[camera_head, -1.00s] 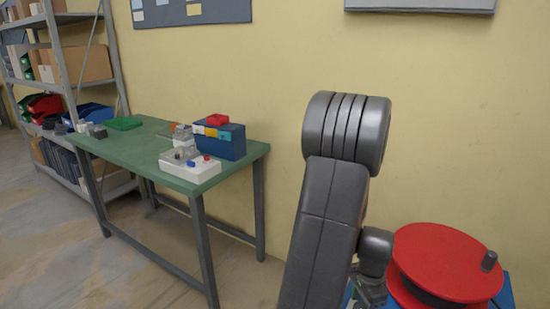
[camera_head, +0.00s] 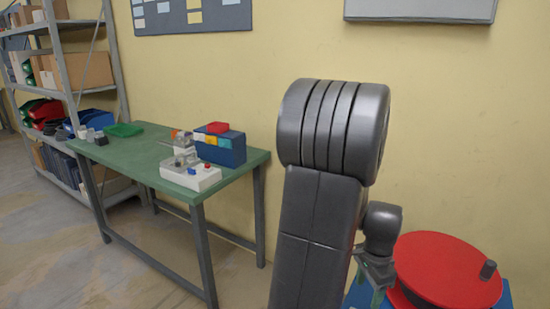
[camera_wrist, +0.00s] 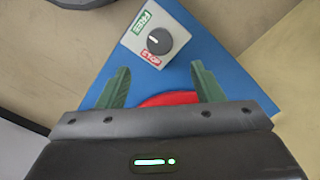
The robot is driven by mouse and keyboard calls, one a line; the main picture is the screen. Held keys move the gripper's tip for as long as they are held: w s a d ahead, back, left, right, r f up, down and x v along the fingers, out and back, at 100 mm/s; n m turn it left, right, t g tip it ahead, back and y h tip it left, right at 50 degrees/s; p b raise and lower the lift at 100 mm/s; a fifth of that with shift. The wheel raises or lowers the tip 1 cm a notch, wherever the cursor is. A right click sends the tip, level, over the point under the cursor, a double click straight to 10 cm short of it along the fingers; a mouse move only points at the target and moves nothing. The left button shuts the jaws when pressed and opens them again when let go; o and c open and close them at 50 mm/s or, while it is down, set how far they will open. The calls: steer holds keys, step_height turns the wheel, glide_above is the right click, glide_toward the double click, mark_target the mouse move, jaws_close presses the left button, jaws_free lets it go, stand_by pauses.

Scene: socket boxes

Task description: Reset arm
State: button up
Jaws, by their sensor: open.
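My gripper (camera_wrist: 158,88) shows in the wrist view with its two green fingers spread wide apart and nothing between them. It points down over a blue base (camera_wrist: 228,68). A white control box (camera_wrist: 157,32) with a dark knob and green and red labels sits on that base, just beyond the fingertips. Part of a red disc (camera_wrist: 168,99) shows between the fingers. In the head view my arm rises in the middle.
A green-topped table (camera_head: 130,160) stands at left, with a white socket box (camera_head: 191,175), a blue box (camera_head: 222,150) and a green tray (camera_head: 123,130) on it. A metal shelf (camera_head: 62,60) with bins stands behind it at far left. The floor before the table is clear.

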step_height(320, 180, up, 4)
step_height(320, 180, down, 14)
steer(key=shift+f+b, duration=0.1)
steer(key=shift+b, duration=0.85)
steer(key=shift+r+n, duration=0.3)
steer(key=shift+n, duration=0.5)
steer(key=n+p, duration=0.1)
steer(key=n, duration=0.6)
steer(key=n+p, duration=0.1)
steer(key=n, duration=0.3)
steer(key=shift+n, duration=0.4)
steer(key=shift+n+p, duration=0.4)
steer(key=shift+n, duration=1.8)
